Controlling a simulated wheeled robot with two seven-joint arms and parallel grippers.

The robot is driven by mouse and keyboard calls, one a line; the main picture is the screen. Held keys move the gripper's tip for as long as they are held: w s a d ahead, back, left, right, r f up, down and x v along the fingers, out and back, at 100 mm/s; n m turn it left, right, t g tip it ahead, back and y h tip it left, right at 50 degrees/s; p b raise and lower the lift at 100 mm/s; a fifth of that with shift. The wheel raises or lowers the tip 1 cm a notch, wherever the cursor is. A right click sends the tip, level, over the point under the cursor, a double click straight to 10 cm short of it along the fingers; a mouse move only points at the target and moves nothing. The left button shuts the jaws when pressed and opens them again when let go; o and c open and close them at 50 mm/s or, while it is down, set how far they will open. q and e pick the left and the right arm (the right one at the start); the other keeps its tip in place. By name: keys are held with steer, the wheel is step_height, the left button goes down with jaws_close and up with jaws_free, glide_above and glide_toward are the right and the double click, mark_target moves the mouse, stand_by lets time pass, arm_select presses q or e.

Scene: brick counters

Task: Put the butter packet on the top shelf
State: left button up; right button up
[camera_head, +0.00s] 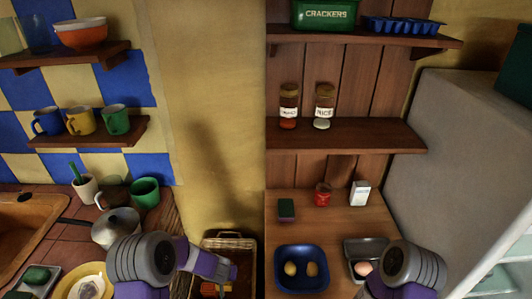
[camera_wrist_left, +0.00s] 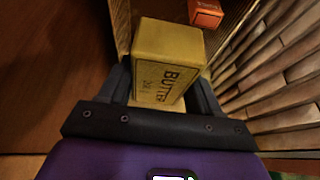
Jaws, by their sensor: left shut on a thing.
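The butter packet (camera_wrist_left: 168,68) is a yellow box with dark BUTTER lettering in the left wrist view. It sits between the two fingers of my left gripper (camera_wrist_left: 162,88), which is shut on it. In the head view my left arm reaches down toward a wicker basket (camera_head: 229,243) at the bottom centre; its fingertips are hard to make out there. The top shelf (camera_head: 328,37) is a dark wooden board at the upper right, carrying a green CRACKERS box (camera_head: 325,14) and a blue tray (camera_head: 401,26). My right arm shows at the lower right, its gripper out of view.
Below the top shelf, a middle shelf (camera_head: 372,135) holds two spice jars. The wooden counter (camera_head: 315,225) below holds a blue bowl (camera_head: 279,258), a grey carton and small goods. An orange box (camera_wrist_left: 206,13) lies beyond the packet. A grey fridge stands at the right.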

arm_select(q)
steer(key=s+a+r+b, duration=0.3)
steer(key=s+r, duration=0.3)
steer(key=s, duration=0.6)
steer(key=shift+r+b, duration=0.2)
steer(key=shift+b, duration=0.1)
